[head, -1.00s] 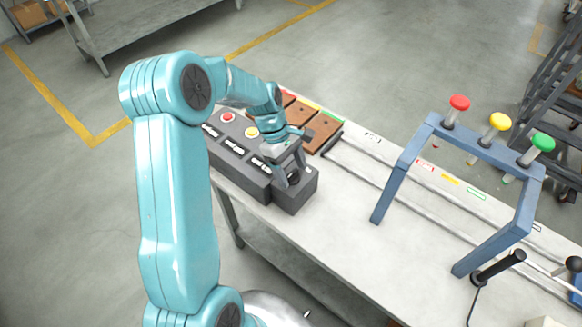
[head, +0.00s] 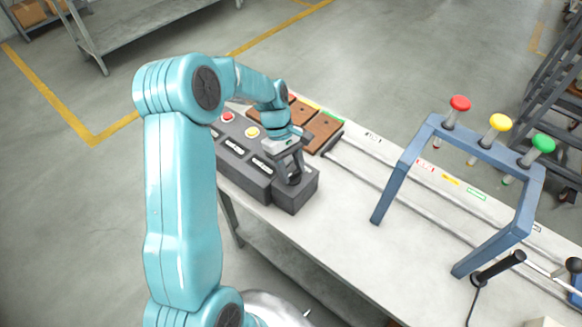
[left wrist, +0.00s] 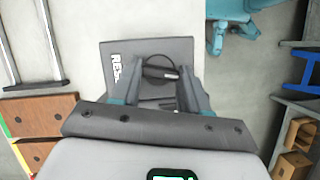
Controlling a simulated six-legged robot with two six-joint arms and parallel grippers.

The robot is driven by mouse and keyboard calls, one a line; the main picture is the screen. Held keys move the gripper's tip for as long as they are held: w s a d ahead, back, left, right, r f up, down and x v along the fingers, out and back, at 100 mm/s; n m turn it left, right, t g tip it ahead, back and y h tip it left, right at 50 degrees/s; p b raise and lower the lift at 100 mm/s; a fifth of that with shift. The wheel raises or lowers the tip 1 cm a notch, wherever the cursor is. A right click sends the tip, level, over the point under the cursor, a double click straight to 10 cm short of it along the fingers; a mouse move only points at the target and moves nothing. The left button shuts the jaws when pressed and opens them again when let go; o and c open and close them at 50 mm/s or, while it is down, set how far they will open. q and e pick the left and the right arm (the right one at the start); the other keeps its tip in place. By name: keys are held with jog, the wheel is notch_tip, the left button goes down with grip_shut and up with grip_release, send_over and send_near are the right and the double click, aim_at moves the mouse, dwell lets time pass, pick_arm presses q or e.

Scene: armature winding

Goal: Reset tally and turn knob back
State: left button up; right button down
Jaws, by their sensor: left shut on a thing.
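A dark grey console (head: 243,172) stands at the left end of the bench, with a red button (head: 228,117), a yellow button (head: 252,132) and several small tally windows. At its right end is a grey box (head: 301,196) that carries the black knob; in the left wrist view the box (left wrist: 180,50) bears a partly hidden "RES" label. My left gripper (head: 292,182) points down at this box and is shut on the knob (left wrist: 158,68), which shows between the two fingers in the left wrist view. The fingers mostly hide the knob in the head view. My right gripper is not in view.
Brown wooden blocks (head: 323,131) lie behind the console. A blue frame (head: 400,172) with red, yellow and green knobs stands to the right over rails (head: 370,182). The bench (head: 335,235) right of the console is clear.

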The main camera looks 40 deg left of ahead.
pick_arm(q)
jog(key=m, duration=0.2)
jog(key=m+g, duration=0.1)
jog(key=shift+w+d+r+m, duration=0.1)
jog(key=shift+w+m, duration=0.1)
jog(key=shift+m, duration=0.2)
jog(key=m+g+y, duration=0.1)
jog(key=m, duration=0.2)
jog(key=shift+w+m+g, duration=0.1)
jog(key=shift+m+g, duration=0.2)
jog(key=m+y, duration=0.1)
jog(key=m, duration=0.2)
jog(key=shift+d+m+g, duration=0.1)
jog(key=shift+m+g, duration=0.2)
jog(key=shift+m+y+b, duration=0.35)
jog(key=shift+m+y, duration=0.45)
jog(key=shift+m, duration=0.7)
jog(key=shift+m+g, duration=0.3)
jog(key=o, duration=1.1)
jog(key=shift+d, duration=0.1)
jog(key=shift+c, duration=0.2)
